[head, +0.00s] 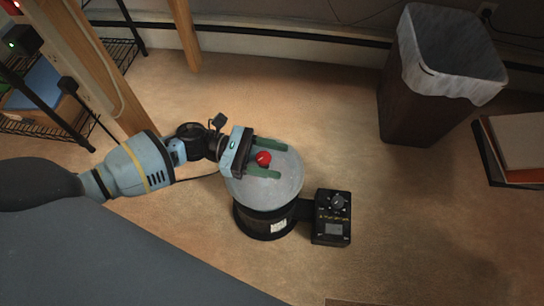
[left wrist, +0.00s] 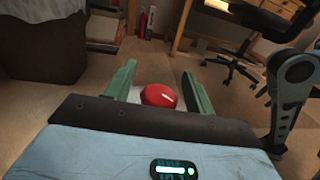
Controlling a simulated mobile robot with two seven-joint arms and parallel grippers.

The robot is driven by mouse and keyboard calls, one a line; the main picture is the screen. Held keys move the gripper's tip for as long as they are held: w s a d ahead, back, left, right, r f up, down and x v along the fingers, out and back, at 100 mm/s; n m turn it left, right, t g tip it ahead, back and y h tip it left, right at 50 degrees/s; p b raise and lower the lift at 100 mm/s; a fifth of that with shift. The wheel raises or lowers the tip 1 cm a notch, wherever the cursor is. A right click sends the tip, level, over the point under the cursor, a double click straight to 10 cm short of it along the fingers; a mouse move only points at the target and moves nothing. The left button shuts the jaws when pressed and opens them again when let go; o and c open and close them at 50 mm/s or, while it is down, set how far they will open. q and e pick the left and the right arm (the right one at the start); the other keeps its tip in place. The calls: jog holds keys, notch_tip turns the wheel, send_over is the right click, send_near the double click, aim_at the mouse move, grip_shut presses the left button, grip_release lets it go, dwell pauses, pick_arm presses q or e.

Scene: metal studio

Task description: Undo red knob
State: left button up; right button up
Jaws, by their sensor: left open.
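The red knob (head: 263,158) sits on top of a round grey drum with a dark base (head: 285,187). A black control box (head: 332,217) with a dial joins the drum's right side. My left gripper (head: 275,161) is open, its two green fingers on either side of the knob in the head view. In the left wrist view the red knob (left wrist: 158,95) shows between the open fingers (left wrist: 155,84), with a pale mark on its face. Gaps show between the knob and both fingers, so it is not gripped. My right gripper is not in view.
A dark bin with a white liner (head: 440,75) stands at the back right. Stacked flat boards (head: 518,140) lie at the right edge. A wire shelf and wooden post (head: 100,70) stand at the left. The carpet right of the control box is clear.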

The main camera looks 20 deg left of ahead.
pick_arm(q)
jog(key=c, duration=0.9)
jog(key=shift+c, duration=0.4)
jog(key=shift+n+t+p, duration=0.4)
jog(key=n+t+y+p, duration=0.1)
jog(key=t, duration=0.1)
jog(key=shift+w+r+n+t+p, duration=0.1)
jog(key=shift+n+t+p, duration=0.2)
jog(key=shift+n+t, duration=0.1)
jog(key=shift+w+a+n+t+y+p, duration=0.15)
jog(key=shift+n+t+y+p, duration=0.3)
jog(key=shift+n+t+y, duration=0.55)
jog(key=shift+w+n+t+y+p, duration=0.15)
jog(key=shift+n+t+y+p, duration=0.4)
jog(key=shift+t, duration=0.75)
jog(key=shift+n+t, duration=0.3)
jog(key=shift+n, duration=0.05)
jog(key=shift+w, duration=0.1)
